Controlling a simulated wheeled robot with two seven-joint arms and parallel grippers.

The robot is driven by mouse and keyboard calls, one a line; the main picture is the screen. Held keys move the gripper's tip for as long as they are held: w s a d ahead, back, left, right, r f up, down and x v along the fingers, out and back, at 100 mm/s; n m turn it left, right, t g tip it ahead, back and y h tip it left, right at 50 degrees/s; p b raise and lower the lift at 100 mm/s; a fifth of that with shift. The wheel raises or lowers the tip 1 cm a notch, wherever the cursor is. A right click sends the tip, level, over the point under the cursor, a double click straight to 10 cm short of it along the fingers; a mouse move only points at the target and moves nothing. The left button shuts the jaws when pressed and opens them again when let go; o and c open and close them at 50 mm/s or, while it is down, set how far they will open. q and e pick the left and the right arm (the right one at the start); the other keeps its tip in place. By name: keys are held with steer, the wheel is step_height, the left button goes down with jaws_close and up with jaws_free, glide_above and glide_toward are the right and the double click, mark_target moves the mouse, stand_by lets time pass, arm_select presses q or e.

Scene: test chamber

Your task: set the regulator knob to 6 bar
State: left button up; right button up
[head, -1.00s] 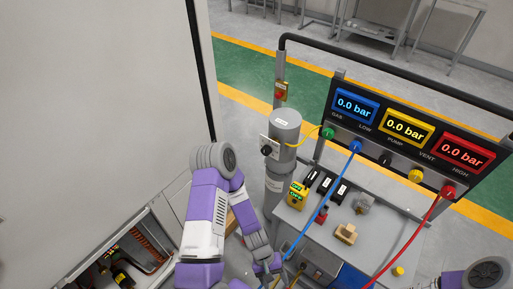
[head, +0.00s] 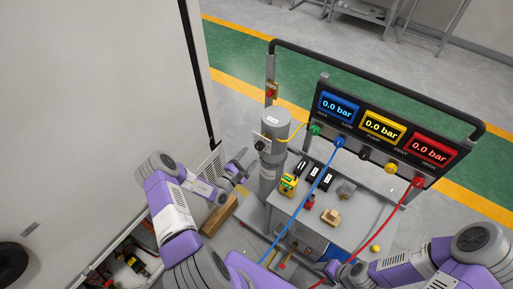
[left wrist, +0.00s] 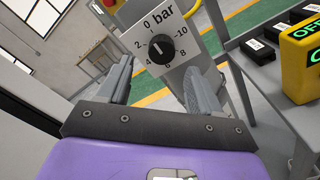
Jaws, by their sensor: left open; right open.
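The black regulator knob (left wrist: 160,47) sits on a white dial plate (left wrist: 146,28) marked from 0 to 10 bar. Its white mark points up toward 0. In the head view the knob (head: 260,146) faces left on the grey cylinder (head: 273,126). My left gripper (head: 244,161) is just left of and below the knob. In the left wrist view its fingers (left wrist: 158,68) are open and empty, one on each side of the knob's line, with the knob ahead and apart from them. My right gripper (head: 328,270) is low at the front, open, its fingertips hard to make out.
The gauge panel (head: 348,127) shows 0.0 bar on its blue, yellow and red displays. Blue and red hoses hang from it across the cart top (head: 347,230). A yellow device (head: 288,184) and black blocks stand right of the cylinder. A tall light cabinet (head: 100,80) fills the left.

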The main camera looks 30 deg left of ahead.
mark_target(258, 148)
arm_select(q)
steer(key=w, duration=0.6)
steer(key=shift+d, duration=0.35)
steer(key=shift+c, duration=0.4)
steer(key=c, duration=1)
